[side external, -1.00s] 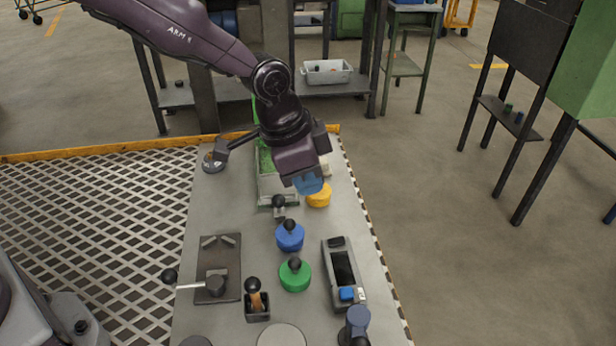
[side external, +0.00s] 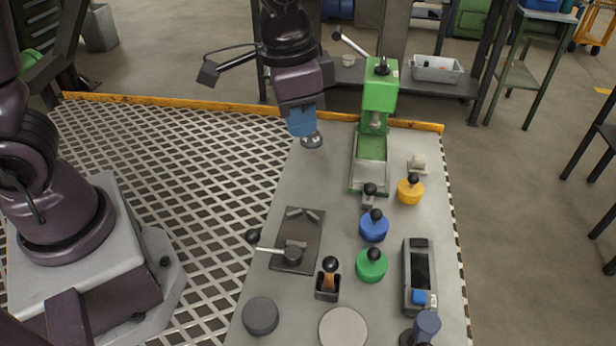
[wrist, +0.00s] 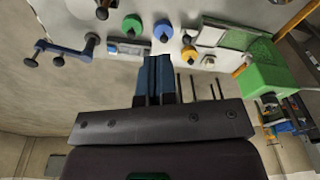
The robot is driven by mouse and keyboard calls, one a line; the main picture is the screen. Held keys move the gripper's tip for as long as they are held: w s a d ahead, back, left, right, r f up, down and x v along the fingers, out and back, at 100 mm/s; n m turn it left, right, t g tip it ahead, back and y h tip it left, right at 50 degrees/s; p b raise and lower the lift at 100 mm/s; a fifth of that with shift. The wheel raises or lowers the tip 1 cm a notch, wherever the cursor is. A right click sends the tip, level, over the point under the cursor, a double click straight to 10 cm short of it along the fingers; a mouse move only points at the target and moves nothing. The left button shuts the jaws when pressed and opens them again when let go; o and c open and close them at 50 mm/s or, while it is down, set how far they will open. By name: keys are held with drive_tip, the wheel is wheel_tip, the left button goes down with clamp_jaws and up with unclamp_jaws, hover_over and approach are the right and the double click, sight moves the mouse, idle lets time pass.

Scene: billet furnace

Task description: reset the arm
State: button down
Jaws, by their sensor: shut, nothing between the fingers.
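My gripper (side external: 302,122) is shut and empty. In the side view its blue fingers point down near the back left edge of the grey table (side external: 310,190), overlapping a small round grey part (side external: 312,141); I cannot tell the gap between them. In the wrist view the shut fingers (wrist: 153,75) show side by side with nothing between them. My arm reaches in from the top of the side view.
A green press (side external: 380,95) stands at the table's back. Yellow (side external: 410,190), blue (side external: 374,227) and green (side external: 371,266) knobbed pieces, a handheld meter (side external: 420,275) and a lever plate (side external: 297,240) lie nearer. A yellow rail (side external: 200,106) runs along the back.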

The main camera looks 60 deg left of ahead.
drive_tip(key=s+a+r+n+t, duration=0.4)
drive_tip(key=s+a+r, duration=0.5)
drive_tip(key=s, duration=0.4)
drive_tip(key=shift+a+r+n, duration=0.3)
